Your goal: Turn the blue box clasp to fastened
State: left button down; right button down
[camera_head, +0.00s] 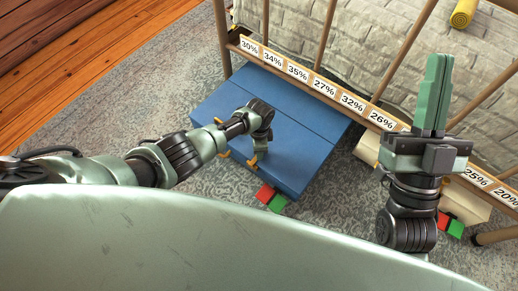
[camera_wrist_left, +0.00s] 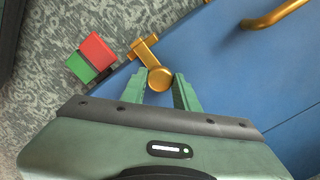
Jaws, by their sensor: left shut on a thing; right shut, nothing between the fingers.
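The blue box (camera_head: 290,105) sits on the rug under the railing. Its brass clasp (camera_wrist_left: 146,50) is at the box's edge, with a round knob (camera_wrist_left: 160,79) at one end. A red patch (camera_wrist_left: 98,50) and a green patch (camera_wrist_left: 80,67) lie side by side past that edge; they also show in the head view as red (camera_head: 266,194) and green (camera_head: 278,203). My left gripper (camera_wrist_left: 161,86) has its fingers on either side of the knob, shut on it. In the head view my left wrist hides part of the lid. My right gripper (camera_head: 438,65) is shut and empty, pointing up, away from the box.
A wooden railing carries a strip of percentage labels (camera_head: 325,87) above the box's far side. A cream box (camera_head: 465,200) with red and green patches stands at the right. A brass handle (camera_wrist_left: 278,15) is on the blue box. Patterned rug (camera_head: 330,215) lies around.

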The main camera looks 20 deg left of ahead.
pick_arm(q)
jog(key=shift+d, duration=0.1)
jog(key=c, duration=1.1)
grip_release()
jog(key=shift+o, duration=0.2)
jog(key=shift+r, duration=0.2)
jog(key=shift+r+p, duration=0.8)
jog(key=shift+r, duration=0.1)
notch_tip(320, 180, up, 2)
jog(key=shift+r+p, duration=0.15)
jog(key=shift+p, duration=0.55)
notch_tip(320, 180, up, 3)
jog(key=shift+r+p, duration=0.1)
jog(key=shift+p, duration=0.8)
jog(key=shift+r, duration=0.1)
pick_arm(e)
jog(key=w+d+f+g+h, duration=0.1)
jog(key=f+g+h, duration=0.1)
jog(key=f+g, duration=0.4)
jog(key=w+d+f+g+h, duration=0.1)
jog(key=f+g, duration=0.5)
jog(key=f, duration=0.8)
jog(key=shift+w+g+h, duration=0.3)
jog(key=shift+w+h, duration=0.35)
jog(key=shift+h, duration=0.15)
